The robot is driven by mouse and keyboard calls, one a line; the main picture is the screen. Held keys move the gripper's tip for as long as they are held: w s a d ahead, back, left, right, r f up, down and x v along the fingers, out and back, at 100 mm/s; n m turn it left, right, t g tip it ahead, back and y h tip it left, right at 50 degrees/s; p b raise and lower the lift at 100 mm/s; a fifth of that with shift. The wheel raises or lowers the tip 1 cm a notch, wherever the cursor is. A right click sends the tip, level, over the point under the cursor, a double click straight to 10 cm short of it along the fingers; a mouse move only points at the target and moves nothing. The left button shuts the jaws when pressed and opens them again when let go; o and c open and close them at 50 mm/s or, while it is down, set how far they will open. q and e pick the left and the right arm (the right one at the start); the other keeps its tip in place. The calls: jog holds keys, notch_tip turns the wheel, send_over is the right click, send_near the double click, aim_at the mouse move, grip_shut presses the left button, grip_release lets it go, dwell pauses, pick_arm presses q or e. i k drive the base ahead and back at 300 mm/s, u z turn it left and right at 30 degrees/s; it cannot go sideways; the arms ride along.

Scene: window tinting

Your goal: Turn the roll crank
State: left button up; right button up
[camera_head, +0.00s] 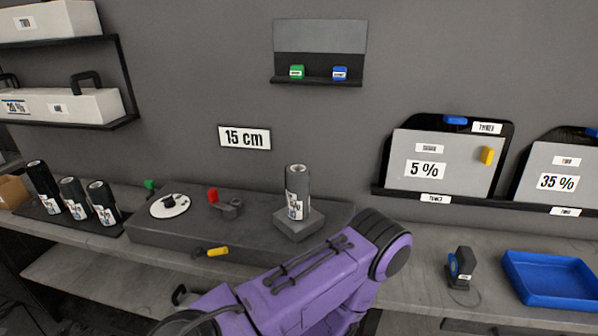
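A dark film roll (297,200) with a white label stands upright on a small raised block (296,226) on the grey bench unit. A yellow-handled lever (217,252) sticks out at the unit's front edge. A red-handled lever (213,195) stands on top of the unit, left of the roll. I cannot tell which of these levers is the roll crank. A purple arm of mine crosses the lower middle, in front of the unit, and hides part of its front. Neither gripper shows in the head view.
A white dial (170,206) and a green knob (149,185) are at the unit's left. Several dark rolls (75,195) stand further left. A small black device (461,268) and a blue tray (552,279) are at the right. Boards hang behind; the bench between unit and device is clear.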

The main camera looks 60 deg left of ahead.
aim_at(229, 212)
jog(key=z, duration=0.45)
jog(key=k, duration=0.7)
jog(key=u, duration=1.4)
